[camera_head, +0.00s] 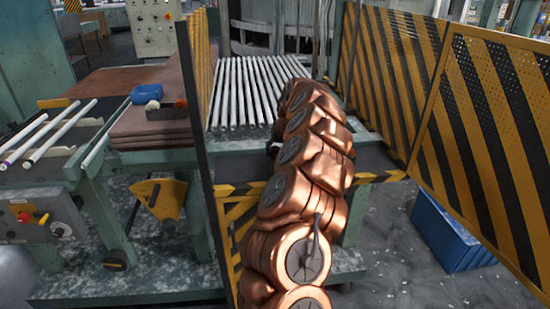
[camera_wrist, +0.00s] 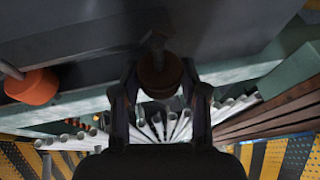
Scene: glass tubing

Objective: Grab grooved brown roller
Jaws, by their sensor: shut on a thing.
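The brown roller (camera_wrist: 160,76) shows in the wrist view, at upper centre between the two dark fingers of my gripper (camera_wrist: 160,92). The fingers are shut on it, one on each side. Its rounded end faces the camera; the grooves are hard to make out in the dark. A dark grey surface lies just behind and above it, and I cannot tell if the roller touches it. In the head view my copper-coloured arm hides the roller and most of my gripper.
White glass tubes (camera_head: 240,95) lie in a row on the machine behind my arm. An orange round part (camera_wrist: 32,86) is at left in the wrist view. A blue bin (camera_head: 448,232) stands on the floor.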

